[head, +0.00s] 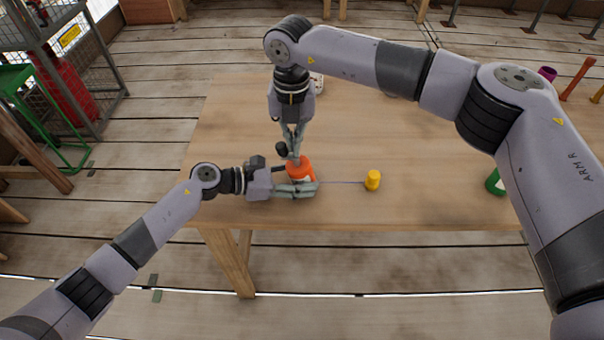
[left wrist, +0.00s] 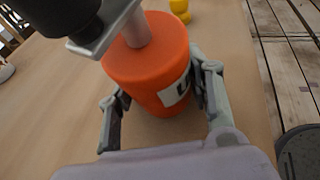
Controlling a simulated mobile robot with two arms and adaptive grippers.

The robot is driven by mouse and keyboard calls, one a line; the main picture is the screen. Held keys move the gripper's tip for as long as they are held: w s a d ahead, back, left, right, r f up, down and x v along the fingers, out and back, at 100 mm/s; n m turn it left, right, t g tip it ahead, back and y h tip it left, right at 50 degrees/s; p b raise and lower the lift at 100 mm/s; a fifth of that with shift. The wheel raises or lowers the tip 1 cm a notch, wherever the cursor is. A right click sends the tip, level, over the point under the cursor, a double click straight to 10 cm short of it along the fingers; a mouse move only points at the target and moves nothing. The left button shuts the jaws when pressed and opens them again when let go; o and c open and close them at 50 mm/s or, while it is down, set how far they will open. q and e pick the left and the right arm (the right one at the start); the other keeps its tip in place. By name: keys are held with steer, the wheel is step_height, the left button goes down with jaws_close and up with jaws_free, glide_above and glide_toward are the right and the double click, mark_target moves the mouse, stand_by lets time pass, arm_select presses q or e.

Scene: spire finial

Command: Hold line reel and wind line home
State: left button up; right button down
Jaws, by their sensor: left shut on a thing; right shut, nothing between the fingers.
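The orange line reel (head: 300,168) stands on the wooden table, with a white label on its side in the left wrist view (left wrist: 148,75). My left gripper (head: 308,188) is shut around its body, one finger on each side. A grey crank arm with a black knob (head: 282,147) sits on top, also large in the left wrist view (left wrist: 62,14). My right gripper (head: 293,154) points down beside the knob, shut and empty; whether it touches the knob I cannot tell. A thin line (head: 340,182) runs right from the reel to a yellow weight (head: 373,180), also in the left wrist view (left wrist: 180,8).
The wooden table (head: 430,140) is mostly bare around the reel. A green object (head: 494,182) stands at its right side. A white item (head: 316,82) is partly hidden behind my right arm. A wire-mesh cage (head: 92,50) and a green stand (head: 45,130) are on the left.

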steer(key=shift+w+d, duration=0.4)
steer(key=shift+w, duration=0.15)
stand_by(0.7)
steer(key=shift+s+a, duration=0.15)
steer(key=shift+a, duration=0.2)
step_height(320, 180, up, 7)
stand_by(1.0)
steer(key=c, duration=2.3)
jaws_free()
